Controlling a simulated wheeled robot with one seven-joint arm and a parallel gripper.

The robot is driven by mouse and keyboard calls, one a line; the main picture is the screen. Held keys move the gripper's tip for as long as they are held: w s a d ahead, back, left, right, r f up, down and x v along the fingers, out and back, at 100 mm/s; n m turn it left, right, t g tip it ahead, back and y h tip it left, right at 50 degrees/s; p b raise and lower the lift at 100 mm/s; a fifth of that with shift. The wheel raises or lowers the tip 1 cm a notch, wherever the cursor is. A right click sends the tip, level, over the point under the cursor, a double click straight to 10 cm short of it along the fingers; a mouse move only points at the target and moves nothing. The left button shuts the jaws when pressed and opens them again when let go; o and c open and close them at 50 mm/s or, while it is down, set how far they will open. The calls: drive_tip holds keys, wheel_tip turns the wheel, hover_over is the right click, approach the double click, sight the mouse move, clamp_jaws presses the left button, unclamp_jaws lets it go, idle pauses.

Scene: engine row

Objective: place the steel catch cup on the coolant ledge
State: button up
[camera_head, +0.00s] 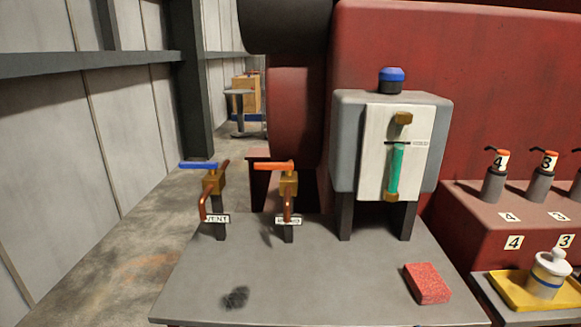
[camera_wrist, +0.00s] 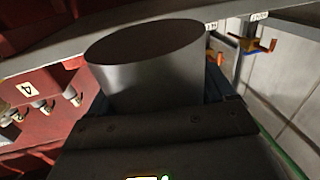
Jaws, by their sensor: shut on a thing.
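The steel catch cup (camera_wrist: 150,85) fills the middle of the wrist view, a plain grey cylinder with a dark oval end facing up in the picture. My gripper (camera_wrist: 158,98) is shut on it, with dark fingers at its left and right sides. Neither the cup nor my gripper shows in the head view. The coolant ledge (camera_head: 310,270) is the grey top in the head view, below a grey tank (camera_head: 345,140) with a green sight tube. The gap between cup and ledge cannot be told.
A blue-handled valve (camera_head: 213,180) and an orange-handled valve (camera_head: 288,182) stand at the ledge's back left. A red sponge (camera_head: 427,284) lies at its front right. A yellow tray (camera_head: 510,291) with a white pot (camera_head: 549,274) is farther right. The ledge's middle front is clear.

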drive_tip(key=shift+s+d+f+m+h, duration=0.1)
drive_tip(key=shift+d+f+m+h, duration=0.2)
drive_tip(key=shift+d+f+h, duration=0.25)
drive_tip(key=shift+s+d+f+m+h, duration=0.1)
drive_tip(key=shift+d+f+m+h, duration=0.25)
drive_tip(key=shift+f, duration=0.35)
drive_tip(key=shift+d+f+m+h, duration=0.25)
drive_tip(key=shift+d+f+h, duration=0.1)
drive_tip(key=shift+f+h, duration=0.2)
drive_tip(key=shift+d, duration=0.1)
wheel_tip(320, 180, down, 11)
drive_tip(key=s, duration=0.2)
drive_tip(key=shift+s+r, duration=0.15)
drive_tip(key=shift+s, duration=0.05)
drive_tip(key=shift+d, duration=0.1)
